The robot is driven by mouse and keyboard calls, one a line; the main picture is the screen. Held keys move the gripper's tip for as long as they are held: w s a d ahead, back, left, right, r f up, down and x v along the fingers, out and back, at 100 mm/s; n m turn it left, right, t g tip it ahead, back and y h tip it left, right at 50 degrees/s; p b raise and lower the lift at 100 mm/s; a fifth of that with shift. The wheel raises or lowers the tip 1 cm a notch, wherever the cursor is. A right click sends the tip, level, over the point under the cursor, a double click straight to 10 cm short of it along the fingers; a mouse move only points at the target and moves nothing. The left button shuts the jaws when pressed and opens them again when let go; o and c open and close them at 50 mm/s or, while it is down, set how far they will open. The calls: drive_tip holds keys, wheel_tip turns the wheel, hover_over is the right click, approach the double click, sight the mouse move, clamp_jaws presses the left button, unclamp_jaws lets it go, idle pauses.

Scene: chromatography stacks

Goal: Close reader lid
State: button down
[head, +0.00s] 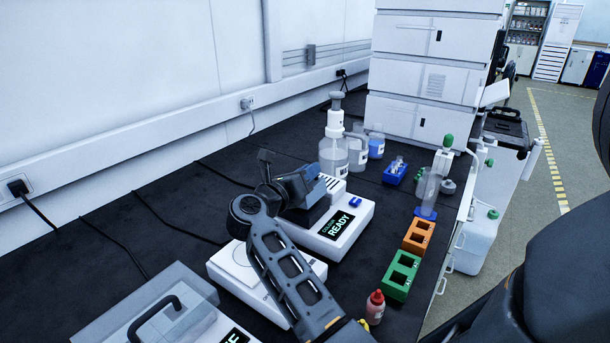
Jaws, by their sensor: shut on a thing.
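The reader (355,207) is a white bench unit with a black display that reads READY in green. It stands in the middle of the dark bench, with a vented white part at its back. My gripper (313,178) is over the left rear part of the reader, at the end of my bent grey arm. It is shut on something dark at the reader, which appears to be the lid. The fingertips and most of the lid are hidden by my gripper and wrist, so the lid's angle cannot be told.
A white flat-topped device (228,268) stands left of the reader, partly behind my arm. A clear-covered box (105,318) is at front left. Pump bottle (333,150) stands behind. Green (400,275) and orange (418,236) blocks and a red-capped bottle (375,307) stand right.

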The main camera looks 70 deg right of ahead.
drive_tip(key=shift+s+a+f+b, duration=0.15)
drive_tip(key=shift+s+f, duration=0.15)
drive_tip(key=shift+s, duration=0.2)
drive_tip(key=shift+s+a+f+b, duration=0.15)
drive_tip(key=shift+s+f, duration=0.15)
drive_tip(key=shift+s, duration=0.2)
drive_tip(key=shift+s+d+f, duration=0.15)
drive_tip(key=c, duration=1.2)
unclamp_jaws()
drive_tip(key=shift+r, duration=0.25)
wheel_tip(320, 180, up, 4)
drive_tip(key=s+d+r, duration=0.1)
drive_tip(key=s+r, duration=0.1)
drive_tip(key=s, duration=0.1)
drive_tip(key=s+d+r, duration=0.2)
drive_tip(key=s, duration=0.2)
drive_tip(key=s+d+r, duration=0.2)
drive_tip(key=s, duration=0.1)
drive_tip(key=shift+s+r, duration=0.15)
drive_tip(key=shift+r, duration=0.1)
